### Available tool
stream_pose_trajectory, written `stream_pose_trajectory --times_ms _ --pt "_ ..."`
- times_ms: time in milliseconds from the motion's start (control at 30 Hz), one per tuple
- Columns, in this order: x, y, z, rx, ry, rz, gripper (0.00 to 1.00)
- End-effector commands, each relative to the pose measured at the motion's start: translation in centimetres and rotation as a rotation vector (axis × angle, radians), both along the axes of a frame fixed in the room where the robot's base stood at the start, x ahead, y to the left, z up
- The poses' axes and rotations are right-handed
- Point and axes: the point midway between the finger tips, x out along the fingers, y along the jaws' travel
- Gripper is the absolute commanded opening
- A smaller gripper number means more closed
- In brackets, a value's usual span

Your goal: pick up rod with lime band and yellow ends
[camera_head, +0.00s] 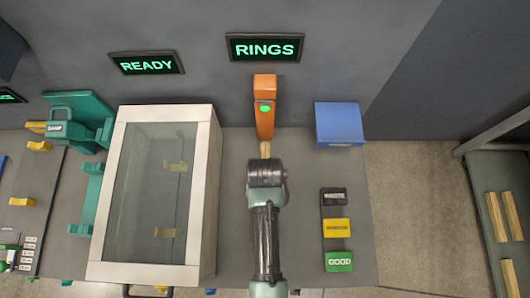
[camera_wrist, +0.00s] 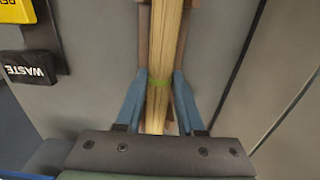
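No yellow ends show clearly; the rod's far end is out of the wrist view. In the head view a short piece of the rod (camera_head: 265,149) shows between my wrist and an orange unit (camera_head: 265,118) with a green light.
A glass-topped, white-framed case (camera_head: 207,200) stands left of my arm. A blue block (camera_head: 339,124) and a column of labelled tiles, including GOOD (camera_head: 339,262), are on the right. Signs read RINGS (camera_head: 265,48) and READY (camera_head: 147,63). Wooden pieces (camera_head: 497,217) lie at far right.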

Motion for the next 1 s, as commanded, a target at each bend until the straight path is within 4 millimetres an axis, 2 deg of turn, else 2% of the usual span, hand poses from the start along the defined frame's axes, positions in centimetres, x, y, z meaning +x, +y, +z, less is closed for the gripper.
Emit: stream_pose_trajectory --times_ms 33,167,200,533,667,767,1000 --pt "0.0 0.0 0.0 0.0 0.0 0.0 0.26" --pt "0.0 0.0 0.0 0.0 0.0 0.0 0.02" --pt "0.0 0.0 0.0 0.0 0.0 0.0 0.0" --pt "0.0 0.0 0.1 0.0 -0.001 0.0 0.0" --pt "0.1 0.0 0.7 0.0 -0.002 0.0 0.0" --pt "0.1 0.0 2.0 0.0 -0.004 -0.001 0.0" --pt "0.2 0.0 6.6 0.001 -0.006 -0.001 0.0"
